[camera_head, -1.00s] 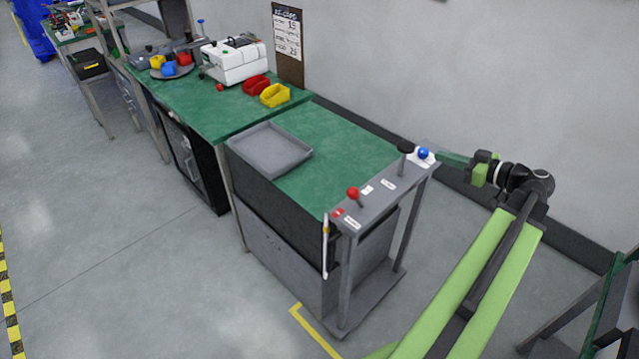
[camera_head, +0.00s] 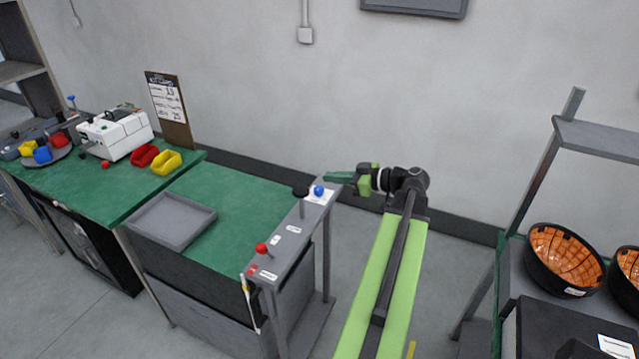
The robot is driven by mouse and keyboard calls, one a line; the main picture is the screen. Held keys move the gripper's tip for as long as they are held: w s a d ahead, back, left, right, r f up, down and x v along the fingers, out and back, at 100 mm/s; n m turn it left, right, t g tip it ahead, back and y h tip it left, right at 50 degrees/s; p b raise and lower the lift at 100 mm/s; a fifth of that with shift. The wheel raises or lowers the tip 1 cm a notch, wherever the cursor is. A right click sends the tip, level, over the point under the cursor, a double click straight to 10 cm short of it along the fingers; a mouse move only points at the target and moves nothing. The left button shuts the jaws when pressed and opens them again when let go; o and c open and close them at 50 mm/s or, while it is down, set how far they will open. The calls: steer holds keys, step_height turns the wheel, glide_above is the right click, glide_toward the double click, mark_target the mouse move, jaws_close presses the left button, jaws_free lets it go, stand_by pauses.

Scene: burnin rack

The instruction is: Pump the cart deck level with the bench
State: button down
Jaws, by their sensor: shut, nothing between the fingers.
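The cart deck (camera_head: 245,205) is a green surface beside the green bench (camera_head: 95,190). The deck looks a little lower than the bench top, though the exact gap is hard to judge. A grey panel (camera_head: 290,242) at the cart's right end carries a red knob (camera_head: 262,249), a black knob (camera_head: 300,191) and a blue knob (camera_head: 319,190). My gripper (camera_head: 338,178) is shut and empty, with its tips close behind the blue knob. I cannot tell whether they touch it.
A grey tray (camera_head: 172,221) lies on the deck's left side. The bench holds a white machine (camera_head: 115,134), a red bin (camera_head: 143,156) and a yellow bin (camera_head: 167,162). A rack with black-and-orange bowls (camera_head: 563,260) stands at right. The wall is close behind.

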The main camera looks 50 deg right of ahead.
steer(key=b, duration=0.2)
glide_above(308, 192)
step_height(308, 192, down, 2)
steer(key=shift+w+f, duration=0.15)
steer(key=shift+f, duration=0.1)
step_height(308, 192, down, 3)
steer(key=b, duration=0.3)
steer(key=shift+f, duration=0.1)
steer(key=shift+f+b, duration=0.3)
steer(key=shift+b, duration=0.2)
steer(key=f+b, duration=0.6)
steer(key=f, duration=0.1)
steer(key=shift+s+b, duration=0.2)
steer(key=shift+b, duration=0.2)
steer(key=shift+s+a+r, duration=0.1)
steer(key=shift+r, duration=0.15)
